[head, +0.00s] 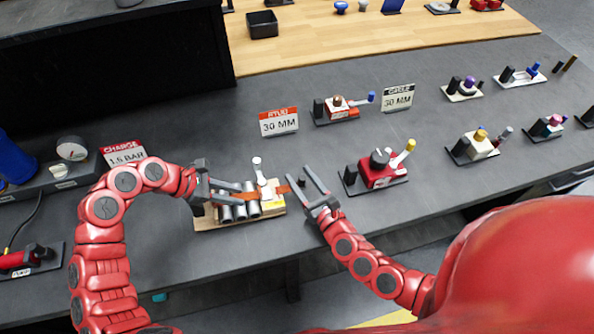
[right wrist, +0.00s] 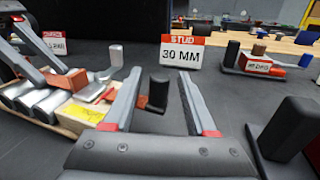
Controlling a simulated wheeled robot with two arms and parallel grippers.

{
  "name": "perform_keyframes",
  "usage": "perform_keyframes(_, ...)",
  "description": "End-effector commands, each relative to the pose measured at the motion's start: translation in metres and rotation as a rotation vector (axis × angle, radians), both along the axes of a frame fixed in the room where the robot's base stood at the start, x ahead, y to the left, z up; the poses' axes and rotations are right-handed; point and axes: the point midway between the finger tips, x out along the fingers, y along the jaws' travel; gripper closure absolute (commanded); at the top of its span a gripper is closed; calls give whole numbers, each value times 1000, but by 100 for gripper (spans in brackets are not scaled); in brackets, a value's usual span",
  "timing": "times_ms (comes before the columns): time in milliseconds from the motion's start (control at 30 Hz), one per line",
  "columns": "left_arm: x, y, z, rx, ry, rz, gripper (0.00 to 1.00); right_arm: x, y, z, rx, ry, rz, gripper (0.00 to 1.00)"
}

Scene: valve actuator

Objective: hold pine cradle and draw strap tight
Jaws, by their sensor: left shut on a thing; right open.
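The pine cradle (head: 208,224) sits on the dark bench and holds several grey cylinders (head: 239,212) side by side. A brown strap (head: 283,189) shows at its right end, by a white-handled part (head: 258,170). My left gripper (head: 228,191) is shut at the cradle's left part, around a brown piece (right wrist: 68,81); the exact contact is partly hidden. My right gripper (head: 303,173) is open and empty, right of the cradle. In the right wrist view a dark post (right wrist: 158,92) with a small brown piece beside it shows between and beyond its fingers.
A red "STUD 30 MM" sign (head: 279,122) stands behind the cradle. A red device (head: 377,170) with a yellow-tipped lever stands close to the right of my right gripper. A gauge block (head: 60,172) is at the left.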

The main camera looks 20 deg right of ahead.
Motion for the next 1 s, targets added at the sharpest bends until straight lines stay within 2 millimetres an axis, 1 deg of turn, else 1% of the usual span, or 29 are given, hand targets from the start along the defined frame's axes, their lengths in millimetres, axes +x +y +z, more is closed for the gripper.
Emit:
perform_keyframes(33,0,0,1,-2,-1,-1,100,-11,-3,-1,-3,2,0,43)
perform_keyframes(167,0,-1,1,-2,-1,0,100,-39,-11,-2,-3,5,-1,43)
perform_keyframes(200,0,-1,1,-2,-1,0,100,-49,-16,-2,-3,4,-8,43)
perform_keyframes(267,0,-1,1,-2,-1,0,100,-64,-18,-2,-1,5,-5,43)
perform_keyframes(400,0,0,1,-2,-1,0,100,-78,-24,1,3,-2,-7,43)
perform_keyframes(500,0,-1,1,-2,-1,0,100,-85,-25,0,1,0,-5,43)
perform_keyframes(633,0,-1,1,-2,-1,0,100,-90,-25,-1,1,2,-4,43)
perform_keyframes(1000,0,-1,1,-2,-1,0,100,-91,-25,0,0,0,-3,43)
